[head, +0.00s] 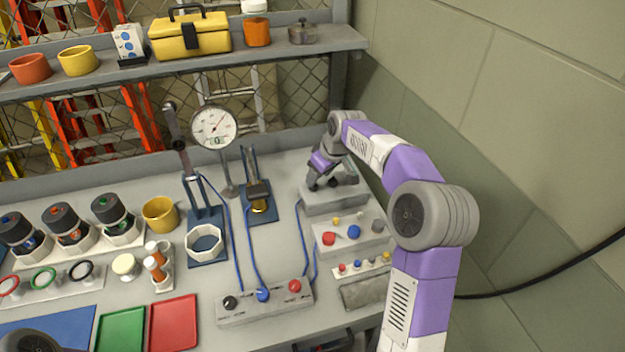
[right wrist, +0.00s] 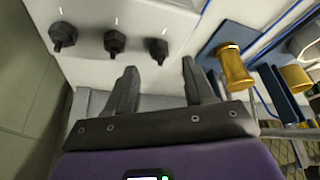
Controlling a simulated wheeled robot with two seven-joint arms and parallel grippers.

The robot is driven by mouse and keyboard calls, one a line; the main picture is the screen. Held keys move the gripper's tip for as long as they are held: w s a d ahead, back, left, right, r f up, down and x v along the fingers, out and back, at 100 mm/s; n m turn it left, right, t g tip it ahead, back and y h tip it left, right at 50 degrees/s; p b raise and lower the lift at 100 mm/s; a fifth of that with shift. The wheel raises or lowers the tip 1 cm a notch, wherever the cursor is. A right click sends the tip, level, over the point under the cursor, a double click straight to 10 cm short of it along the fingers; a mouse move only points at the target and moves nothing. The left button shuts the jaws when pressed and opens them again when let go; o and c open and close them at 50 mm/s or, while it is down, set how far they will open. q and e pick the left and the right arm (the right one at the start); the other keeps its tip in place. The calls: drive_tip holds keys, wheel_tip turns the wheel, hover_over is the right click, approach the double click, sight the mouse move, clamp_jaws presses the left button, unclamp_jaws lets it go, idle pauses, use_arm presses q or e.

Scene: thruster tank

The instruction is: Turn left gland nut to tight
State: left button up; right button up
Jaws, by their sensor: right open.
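Three dark gland nuts stand in a row on a pale grey block in the right wrist view: one at the picture's left (right wrist: 63,36), a middle one (right wrist: 115,42) and one at the picture's right (right wrist: 158,50). Each has a short white mark beside it. My right gripper (right wrist: 158,68) is open and empty, with its fingertips to either side of the picture-right nut's line and apart from it. In the head view my right gripper (head: 322,182) is over the grey block (head: 335,203) at the back right and hides the nuts. My left gripper is out of view.
Left of the block stand a blue stand with a brass cylinder (head: 259,206) and a dial gauge (head: 214,127). In front are button panels (head: 350,238) and a control box (head: 264,303) with blue cables. A wall closes the right side.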

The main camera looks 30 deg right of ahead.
drive_tip(key=shift+b+x, duration=0.45)
drive_tip(key=shift+x, duration=1.85)
drive_tip(key=shift+c, duration=0.4)
clamp_jaws()
